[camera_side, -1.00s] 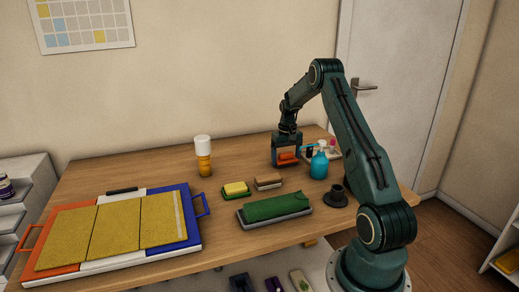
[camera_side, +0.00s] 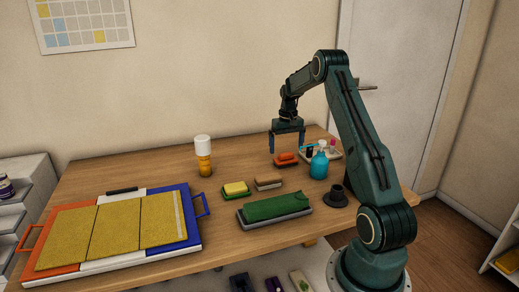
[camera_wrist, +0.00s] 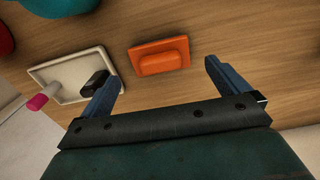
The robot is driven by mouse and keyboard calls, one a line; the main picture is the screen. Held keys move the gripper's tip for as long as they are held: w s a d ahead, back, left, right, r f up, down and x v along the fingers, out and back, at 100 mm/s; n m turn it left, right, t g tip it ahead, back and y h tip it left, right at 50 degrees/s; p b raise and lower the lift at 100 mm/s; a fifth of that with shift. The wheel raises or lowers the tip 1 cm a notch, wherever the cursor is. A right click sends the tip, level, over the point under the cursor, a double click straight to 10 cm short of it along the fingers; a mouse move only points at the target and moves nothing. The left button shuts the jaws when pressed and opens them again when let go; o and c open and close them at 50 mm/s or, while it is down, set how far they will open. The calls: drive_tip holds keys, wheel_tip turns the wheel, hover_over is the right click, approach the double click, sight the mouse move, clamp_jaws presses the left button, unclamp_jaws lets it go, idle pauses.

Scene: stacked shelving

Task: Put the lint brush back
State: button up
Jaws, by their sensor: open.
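An orange block with a raised grip (camera_side: 287,160), which looks like the lint brush, lies flat on the wooden table left of the blue bottle. In the wrist view the orange block (camera_wrist: 159,56) lies ahead of my gripper, with bare wood around it. My gripper (camera_side: 287,148) is open and empty just above the block, fingers pointing down. In the wrist view its two fingers (camera_wrist: 163,72) are spread wide with nothing between them.
A brown block (camera_side: 268,182), a yellow-green sponge (camera_side: 236,189) and a green pad (camera_side: 274,206) lie nearer.

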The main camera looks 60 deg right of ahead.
sight(286, 153)
wheel_tip(286, 153, up, 7)
idle(0.3)
drive_tip(key=shift+f, duration=0.1)
idle(0.4)
drive_tip(key=a+r+n+t, duration=0.1)
drive_tip(key=a+r, duration=0.4)
drive_tip(key=a, duration=0.4)
drive_tip(key=a+r+n+t+h, duration=0.1)
drive_tip(key=a+r+n, duration=0.1)
drive_tip(key=a+r, duration=0.5)
drive_tip(key=a+r+n, duration=0.1)
drive_tip(key=a+r, duration=0.2)
drive_tip(key=a, duration=0.8)
drive_tip(key=s+a+f+n+t+y, duration=0.1)
drive_tip(key=s+a+n, duration=0.4)
drive_tip(key=s+a, duration=1.2)
drive_tip(key=a+f+t, duration=0.1)
drive_tip(key=t, duration=0.1)
drive_tip(key=shift+f+t, duration=0.15)
drive_tip(key=shift+t, duration=0.15)
